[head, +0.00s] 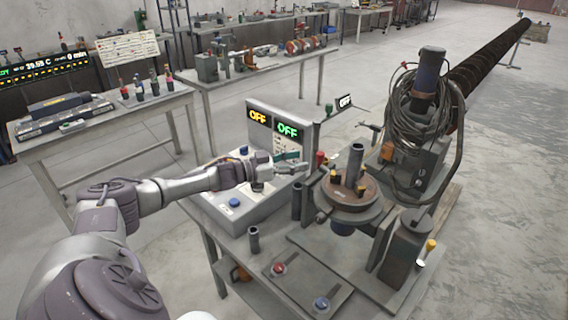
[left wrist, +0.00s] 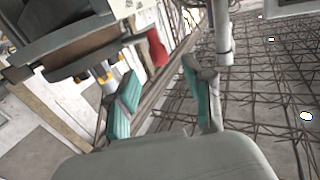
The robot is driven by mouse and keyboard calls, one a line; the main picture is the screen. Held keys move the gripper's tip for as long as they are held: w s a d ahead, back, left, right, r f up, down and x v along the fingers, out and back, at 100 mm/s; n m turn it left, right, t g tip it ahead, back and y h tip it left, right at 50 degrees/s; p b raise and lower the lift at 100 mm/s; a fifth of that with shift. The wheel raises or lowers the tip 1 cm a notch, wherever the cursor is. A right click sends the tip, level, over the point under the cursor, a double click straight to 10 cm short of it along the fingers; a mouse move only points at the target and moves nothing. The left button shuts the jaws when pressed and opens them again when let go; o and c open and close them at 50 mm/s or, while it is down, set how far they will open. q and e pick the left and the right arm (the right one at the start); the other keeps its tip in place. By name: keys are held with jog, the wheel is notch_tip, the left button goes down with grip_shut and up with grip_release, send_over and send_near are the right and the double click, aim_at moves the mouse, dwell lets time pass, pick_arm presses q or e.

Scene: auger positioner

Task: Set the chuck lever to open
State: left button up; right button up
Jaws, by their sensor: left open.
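A red-handled part (head: 321,158) stands just right of my left gripper (head: 297,163) in the head view, beside the round brown chuck plate (head: 370,196). The frames do not show for certain that it is the chuck lever, and its setting cannot be read. In the left wrist view a red handle (left wrist: 157,47) shows beyond and between the two teal-padded fingers. My left gripper (left wrist: 163,100) is open, its fingers spread with nothing between the pads. It is over the right side of the control box (head: 262,205). My right gripper is not in view.
An upright pipe (head: 355,162) stands on the chuck plate. A cable-wrapped machine (head: 420,110) is behind on the right. Red (head: 278,268) and blue (head: 321,303) buttons sit on a front plate. Open floor lies to the right.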

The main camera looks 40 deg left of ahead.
pick_arm(q)
jog(key=shift+v, duration=2.1)
